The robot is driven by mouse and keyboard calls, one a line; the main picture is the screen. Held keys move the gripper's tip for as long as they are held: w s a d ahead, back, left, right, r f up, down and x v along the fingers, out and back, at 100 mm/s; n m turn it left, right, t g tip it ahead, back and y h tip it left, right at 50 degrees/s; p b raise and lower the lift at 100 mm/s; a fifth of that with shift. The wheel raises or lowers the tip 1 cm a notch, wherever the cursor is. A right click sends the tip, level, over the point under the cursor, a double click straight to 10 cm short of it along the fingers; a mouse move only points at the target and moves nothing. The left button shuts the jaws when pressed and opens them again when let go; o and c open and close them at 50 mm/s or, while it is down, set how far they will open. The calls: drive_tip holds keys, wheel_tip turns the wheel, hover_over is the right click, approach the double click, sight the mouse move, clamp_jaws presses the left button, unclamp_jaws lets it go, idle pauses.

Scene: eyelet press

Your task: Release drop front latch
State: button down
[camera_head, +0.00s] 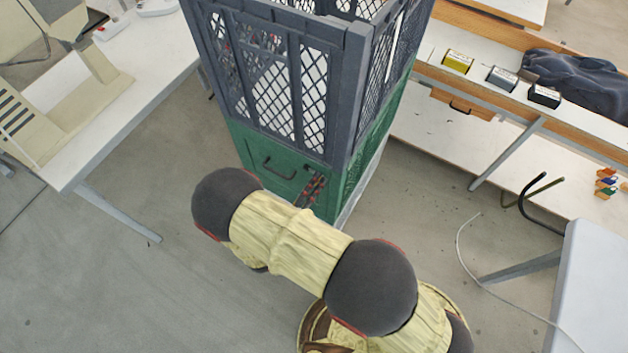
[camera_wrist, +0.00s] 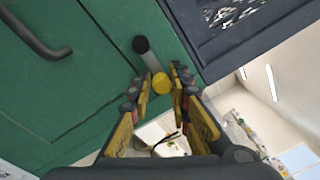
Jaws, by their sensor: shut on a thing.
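The drop front is a green panel (camera_head: 262,165) at the base of a dark mesh-sided press cabinet. It carries a dark bar handle, which also shows at the left of the wrist view. The latch (camera_wrist: 149,60) is a short grey lever with a black end and a round yellow end, at the panel's edge beside the dark frame. My gripper (camera_wrist: 161,80) has its two fingertips on either side of the latch's yellow end and is shut on it. In the head view my gripper (camera_head: 314,188) is at the panel's right corner, and the latch cannot be made out.
A white table (camera_head: 125,110) stands at the left. A white bench with a lower shelf (camera_head: 440,140) runs along the right, with small boxes and dark cloth on top. A cable lies on the floor at the right. Grey floor in front of the cabinet is clear.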

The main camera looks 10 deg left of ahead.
drive_tip(key=shift+a+r, duration=0.15)
drive_tip(key=shift+r, duration=0.1)
drive_tip(key=c, duration=2)
unclamp_jaws()
drive_tip(key=o, duration=0.3)
drive_tip(key=shift+f, duration=0.1)
drive_tip(key=v, duration=1.1)
drive_tip(key=shift+s+a, duration=0.1)
drive_tip(key=shift+s, duration=0.3)
